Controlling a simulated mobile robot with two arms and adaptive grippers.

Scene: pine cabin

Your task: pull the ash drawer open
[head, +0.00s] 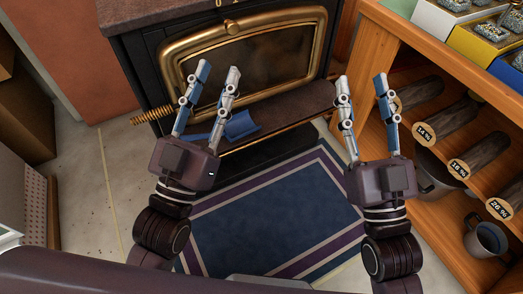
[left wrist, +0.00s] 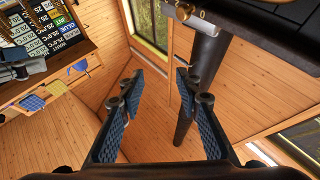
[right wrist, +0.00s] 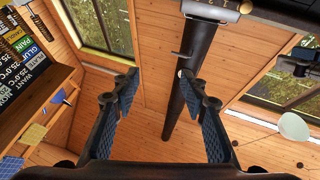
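The black stove (head: 140,60) stands at the top centre of the head view, with a brass-framed glass door (head: 265,65). Below its front ledge (head: 295,105) is a dark low front with a thin brass bar (head: 268,138) across it, which looks like the ash drawer and its handle. The drawer appears shut. My left gripper (head: 219,70) is open and empty, over the left part of the door and ledge. My right gripper (head: 361,80) is open and empty, to the right of the stove. Neither visibly touches the bar. The wrist views show no drawer.
A blue scoop (head: 238,127) lies on the ledge. A brass coil handle (head: 153,114) sticks out at the stove's left. A blue rug (head: 275,215) covers the floor in front. A wooden shelf (head: 420,60) with logs, a pot and a mug (head: 485,238) stands close on the right.

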